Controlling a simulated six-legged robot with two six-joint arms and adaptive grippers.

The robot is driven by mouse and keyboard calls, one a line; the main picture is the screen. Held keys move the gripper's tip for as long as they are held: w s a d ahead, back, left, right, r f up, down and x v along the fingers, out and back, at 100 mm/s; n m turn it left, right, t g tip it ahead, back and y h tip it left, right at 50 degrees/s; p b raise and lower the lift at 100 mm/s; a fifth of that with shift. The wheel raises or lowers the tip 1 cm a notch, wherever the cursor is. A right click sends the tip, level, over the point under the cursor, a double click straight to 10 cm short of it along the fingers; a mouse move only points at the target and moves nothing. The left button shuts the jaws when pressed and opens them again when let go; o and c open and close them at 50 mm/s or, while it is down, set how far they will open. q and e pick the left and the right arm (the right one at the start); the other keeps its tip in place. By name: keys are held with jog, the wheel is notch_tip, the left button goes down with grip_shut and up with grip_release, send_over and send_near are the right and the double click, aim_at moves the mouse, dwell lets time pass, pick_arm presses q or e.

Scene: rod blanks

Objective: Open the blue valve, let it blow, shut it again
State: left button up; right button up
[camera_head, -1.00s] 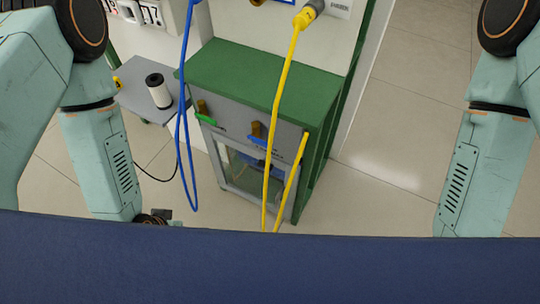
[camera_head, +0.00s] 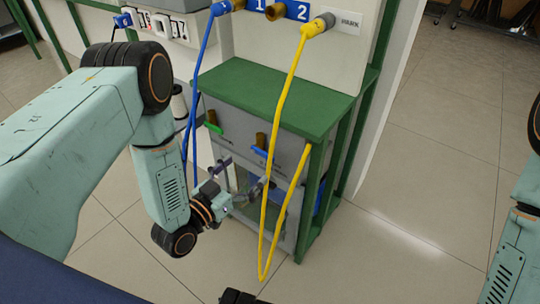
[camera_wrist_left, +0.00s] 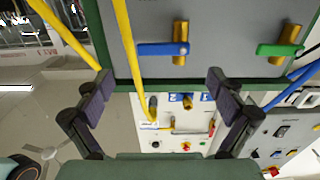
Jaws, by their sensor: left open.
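The blue valve (camera_head: 259,151) sits on the grey front of a green-topped cabinet. In the left wrist view its blue lever (camera_wrist_left: 160,49) lies crosswise to its upright brass body (camera_wrist_left: 181,42). My left gripper (camera_head: 243,176) is open in front of the cabinet, just below the blue valve in the head view. In the left wrist view its dark fingers stand wide apart (camera_wrist_left: 160,85), with the blue lever beyond and between them, apart from both. Nothing is held. My right forearm shows at the right edge of the head view, but its gripper does not.
A green-lever valve (camera_head: 213,128) is beside the blue one. A yellow hose (camera_head: 283,100) hangs in front of the cabinet (camera_head: 270,95), close by the left gripper's right finger. A blue hose (camera_head: 196,85) hangs left of it. Open floor (camera_head: 420,200) lies to the right.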

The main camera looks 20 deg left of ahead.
aim_at(261, 152)
pick_arm(q)
jog(key=x, duration=0.2)
jog(key=b+x, duration=0.1)
jog(key=x, duration=0.1)
jog(key=b+x, duration=0.1)
jog(key=x, duration=0.2)
jog(key=shift+w+a+r, duration=0.1)
jog(key=shift+a, duration=0.2)
jog(key=shift+w+d+r, duration=0.1)
jog(key=shift+w+d, duration=0.1)
jog(key=shift+w, duration=0.15)
jog(key=c, duration=1.2)
